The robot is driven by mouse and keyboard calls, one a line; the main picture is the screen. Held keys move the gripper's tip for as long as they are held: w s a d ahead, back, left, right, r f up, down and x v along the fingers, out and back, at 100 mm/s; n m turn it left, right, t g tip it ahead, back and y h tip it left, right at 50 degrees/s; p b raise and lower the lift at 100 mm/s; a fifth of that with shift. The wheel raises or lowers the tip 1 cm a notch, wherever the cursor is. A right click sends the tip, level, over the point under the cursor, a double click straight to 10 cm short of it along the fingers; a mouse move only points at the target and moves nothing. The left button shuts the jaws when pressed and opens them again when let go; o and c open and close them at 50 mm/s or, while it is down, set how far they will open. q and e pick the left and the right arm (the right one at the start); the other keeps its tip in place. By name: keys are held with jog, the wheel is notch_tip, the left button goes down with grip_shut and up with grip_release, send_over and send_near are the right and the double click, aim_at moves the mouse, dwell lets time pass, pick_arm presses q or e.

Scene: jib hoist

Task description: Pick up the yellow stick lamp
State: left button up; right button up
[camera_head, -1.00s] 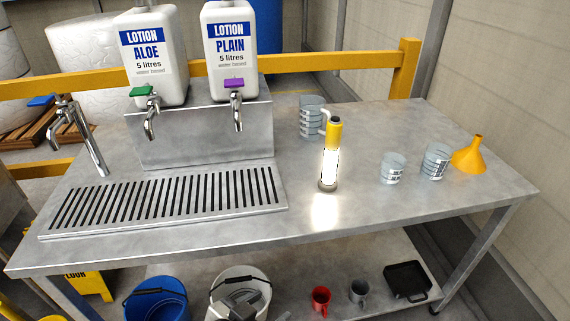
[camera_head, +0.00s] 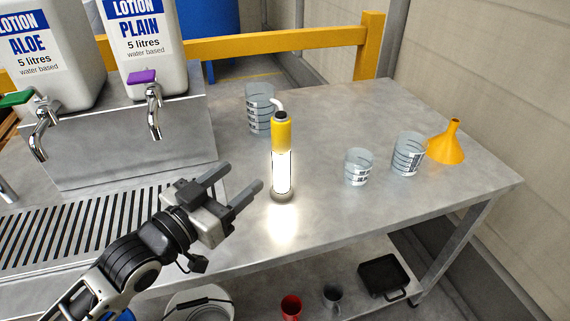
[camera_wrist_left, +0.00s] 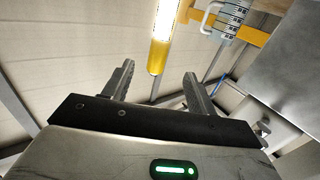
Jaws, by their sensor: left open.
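The yellow stick lamp (camera_head: 282,160) stands upright and lit on the steel table, with a yellow top and a glowing white tube. My left gripper (camera_head: 241,182) is open and empty, just left of the lamp and apart from it, its fingers pointing towards it. In the left wrist view the lamp (camera_wrist_left: 163,35) shows beyond and between the open fingers (camera_wrist_left: 158,85), at the top of the picture. My right gripper is not in view.
A measuring jug (camera_head: 259,108) stands close behind the lamp. Two measuring cups (camera_head: 358,167) (camera_head: 407,154) and an orange funnel (camera_head: 446,143) stand to the right. Lotion dispensers with taps (camera_head: 150,95) and a slotted drain tray (camera_head: 85,215) are on the left. The table's front right is clear.

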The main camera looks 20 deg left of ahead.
aim_at(275, 148)
pick_arm(q)
jog(key=x, duration=0.6)
jog(key=p+x, duration=0.1)
jog(key=x, duration=0.6)
jog(key=shift+w+f, duration=0.15)
jog(key=shift+f, duration=0.05)
grip_shut()
jog(key=shift+r, duration=0.15)
